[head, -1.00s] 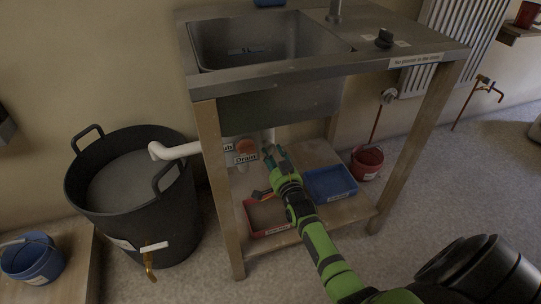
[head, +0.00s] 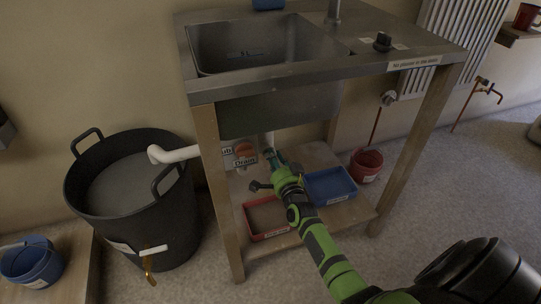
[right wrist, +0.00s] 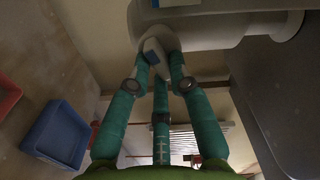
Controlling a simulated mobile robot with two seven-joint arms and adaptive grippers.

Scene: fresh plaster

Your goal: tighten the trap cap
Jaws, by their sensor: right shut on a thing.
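My right gripper (head: 270,154) reaches in under the sink (head: 257,48) in the head view, beside the white pipework. In the right wrist view its teal fingers (right wrist: 158,70) close around a grey-blue winged piece (right wrist: 153,48), which looks like the trap cap. That piece sits against the underside of the pale trap body (right wrist: 190,35). In the head view the cap is hidden by the gripper. A brown-red round knob (head: 243,149) is just left of the fingers, above the Drain label (head: 244,162). My left gripper is out of view.
A red tray (head: 247,225) and a blue tray (head: 331,186) lie on the shelf below. A black tub (head: 158,230) stands left, with a white pipe (head: 176,153) over its rim. Wooden legs (head: 220,185) frame the opening. A red bucket (head: 366,164) stands behind.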

